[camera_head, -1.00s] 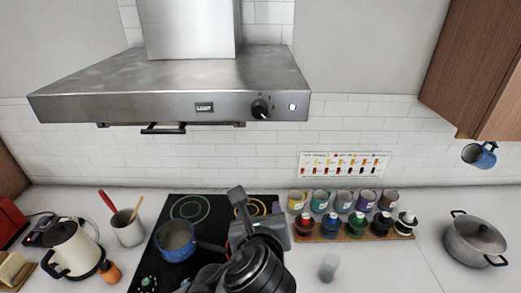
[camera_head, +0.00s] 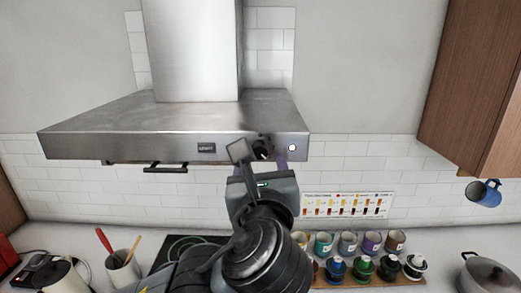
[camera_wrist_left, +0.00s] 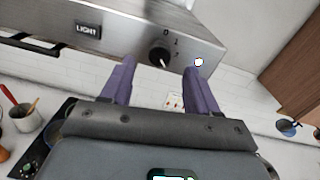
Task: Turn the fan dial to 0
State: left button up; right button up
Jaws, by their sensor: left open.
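The black fan dial (camera_head: 261,149) is on the front face of the steel range hood (camera_head: 120,146), between the LIGHT button and a small lit indicator. In the left wrist view the dial (camera_wrist_left: 160,56) shows whole, with small markings above and to its right and a pale pointer line on it. My left gripper (camera_wrist_left: 158,72) is open, its two purple fingers below the dial, one to either side, with nothing between them. In the head view the left gripper (camera_head: 262,160) partly covers the dial. Whether the fingers touch the hood cannot be told. My right gripper is not in view.
The LIGHT button (camera_head: 206,148) and the indicator (camera_head: 292,147) flank the dial. A black handle (camera_head: 165,168) hangs under the hood. Several cups and bottles stand on the counter below. A wooden cabinet (camera_head: 475,90) with a hanging blue mug (camera_head: 484,193) is at right.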

aim_at(260, 152)
pick_arm(q)
jog(key=shift+w+p, duration=0.7)
jog(key=shift+w, duration=1.75)
